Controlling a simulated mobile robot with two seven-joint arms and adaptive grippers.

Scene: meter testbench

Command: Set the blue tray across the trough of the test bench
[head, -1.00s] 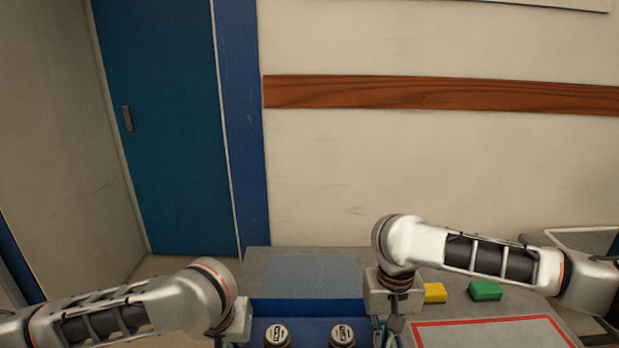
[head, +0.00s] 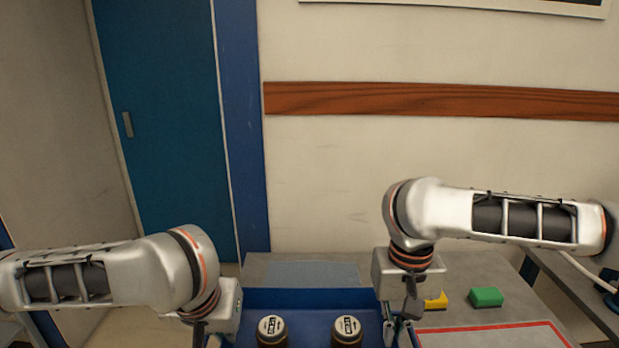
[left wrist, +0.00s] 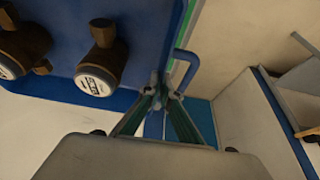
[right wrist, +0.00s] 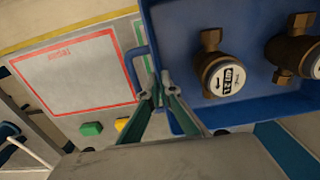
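The blue tray (head: 311,300) carries two round meters, a left one (head: 271,328) and a right one (head: 347,328), at the bottom of the head view. My left gripper (left wrist: 160,88) is shut at the tray's side handle (left wrist: 188,60) in the left wrist view. My right gripper (right wrist: 160,88) is shut at the opposite handle (right wrist: 131,68) in the right wrist view. The tray looks roughly level, held between both grippers above the bench (head: 461,270). I cannot clearly identify the trough. The tray's near edge is outside the head view.
A grey-blue textured panel (head: 312,274) lies behind the tray. A yellow block (head: 436,301) and a green block (head: 486,297) sit to the right, behind a red-outlined area (head: 490,336). The wall (head: 400,180) stands behind the bench.

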